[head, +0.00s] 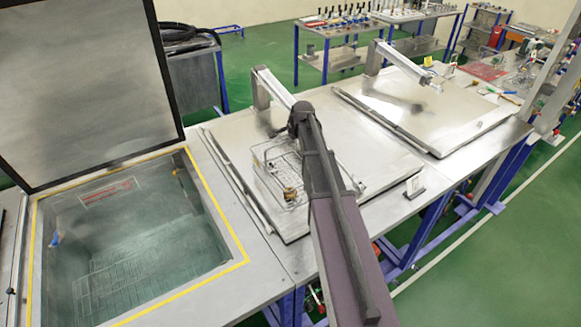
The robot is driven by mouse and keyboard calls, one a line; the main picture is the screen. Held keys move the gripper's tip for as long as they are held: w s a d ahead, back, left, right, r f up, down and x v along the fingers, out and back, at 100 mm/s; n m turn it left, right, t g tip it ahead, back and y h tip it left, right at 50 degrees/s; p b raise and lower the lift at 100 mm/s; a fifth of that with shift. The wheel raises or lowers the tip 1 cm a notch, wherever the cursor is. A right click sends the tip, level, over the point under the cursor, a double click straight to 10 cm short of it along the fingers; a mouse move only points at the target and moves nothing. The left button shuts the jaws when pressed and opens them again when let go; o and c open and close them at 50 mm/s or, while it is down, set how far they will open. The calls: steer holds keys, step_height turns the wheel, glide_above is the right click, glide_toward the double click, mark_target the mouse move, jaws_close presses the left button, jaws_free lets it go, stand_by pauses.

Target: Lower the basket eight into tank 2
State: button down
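A wire basket (272,166) with small metal parts in it shows on both sides of my dark arm, over the closed middle lid. I cannot tell whether it hangs above the lid or touches it. My gripper is hidden behind my own arm, so its hold on the basket does not show. An open tank (243,232) with a yellow-edged rim is at the left, with clear liquid and a grid low inside. Its lid (85,85) stands raised. No tank number is readable, so I cannot tell which is tank 2.
The middle tank has a closed steel lid (385,165) with an angled arm (270,88). A second closed lid (430,110) lies farther right. A small sign (414,187) stands at the bench's front edge. Tables with tools stand behind. The opening of the left tank is clear.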

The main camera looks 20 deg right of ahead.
steer(key=shift+w+r+p, duration=0.1)
steer(key=shift+r+p, duration=0.1)
steer(key=shift+p, duration=0.1)
steer(key=shift+r+p, duration=1.25)
stand_by(0.9)
